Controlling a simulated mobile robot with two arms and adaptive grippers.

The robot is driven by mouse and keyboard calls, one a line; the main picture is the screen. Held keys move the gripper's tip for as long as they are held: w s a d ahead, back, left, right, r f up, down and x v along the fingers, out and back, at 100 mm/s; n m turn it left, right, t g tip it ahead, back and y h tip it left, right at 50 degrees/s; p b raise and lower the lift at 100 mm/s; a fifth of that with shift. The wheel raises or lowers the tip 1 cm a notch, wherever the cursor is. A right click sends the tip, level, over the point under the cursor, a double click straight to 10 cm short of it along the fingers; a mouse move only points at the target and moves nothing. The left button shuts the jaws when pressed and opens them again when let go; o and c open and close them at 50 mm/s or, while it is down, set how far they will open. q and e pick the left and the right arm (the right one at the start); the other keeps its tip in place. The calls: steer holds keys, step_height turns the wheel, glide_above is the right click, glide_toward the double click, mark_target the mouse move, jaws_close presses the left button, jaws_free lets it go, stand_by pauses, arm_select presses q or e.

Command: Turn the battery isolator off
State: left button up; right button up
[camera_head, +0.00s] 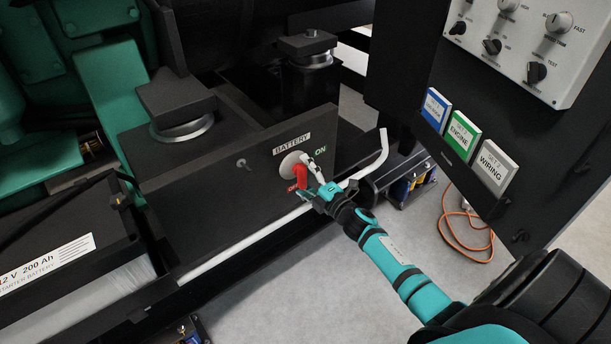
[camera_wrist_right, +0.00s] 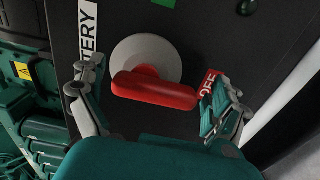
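The battery isolator is a red handle (camera_wrist_right: 153,90) on a round pale disc (camera_wrist_right: 147,55), set in a dark panel under a BATTERY label (camera_head: 291,144). In the right wrist view, one end of the handle points at the red OFF label (camera_wrist_right: 208,82). The green ON label (camera_head: 320,149) is at the disc's upper right in the head view. My right gripper (camera_head: 309,179) is at the isolator, open, with one finger beyond each end of the handle. I cannot tell whether a finger touches it. My left gripper is not in view.
A white bent rail (camera_head: 245,243) runs just below the isolator panel, close under my right gripper. A starter battery (camera_head: 62,262) is at lower left. A control panel (camera_head: 538,42) with knobs hangs at upper right. An orange cable (camera_head: 466,252) lies on the grey floor.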

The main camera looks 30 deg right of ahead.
steer(key=s, duration=1.2)
steer(key=shift+d, duration=0.45)
